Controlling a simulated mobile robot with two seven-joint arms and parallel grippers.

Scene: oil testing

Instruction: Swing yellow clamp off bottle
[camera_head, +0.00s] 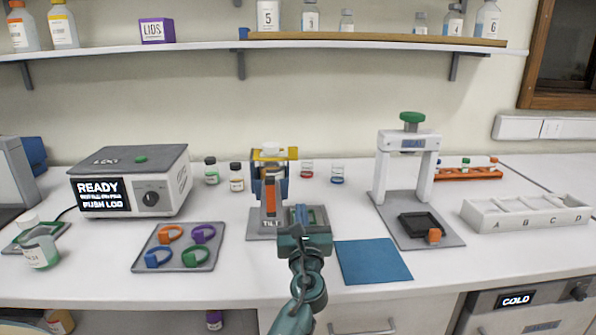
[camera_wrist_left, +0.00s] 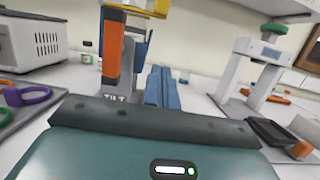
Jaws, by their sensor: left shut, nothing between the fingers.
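The yellow clamp (camera_head: 289,153) lies across the top of a bottle, whose white cap (camera_head: 270,147) shows above it, in the blue tilt stand (camera_head: 283,187). An orange lever (camera_head: 270,197) stands at the stand's front, above a label reading TILT. In the left wrist view the clamp (camera_wrist_left: 148,5) is cut off at the top edge, above the orange lever (camera_wrist_left: 112,48). My left gripper (camera_head: 301,213) is shut and empty, low and to the right of the lever. Its closed blue fingers (camera_wrist_left: 159,84) show in the wrist view. My right gripper is not in view.
A tray (camera_head: 180,258) with coloured rings lies left of the stand. A blue mat (camera_head: 373,262) lies at right, near a white press (camera_head: 408,165). Small bottles (camera_head: 237,177) and jars (camera_head: 337,174) stand behind. A READY box (camera_head: 132,180) is at left.

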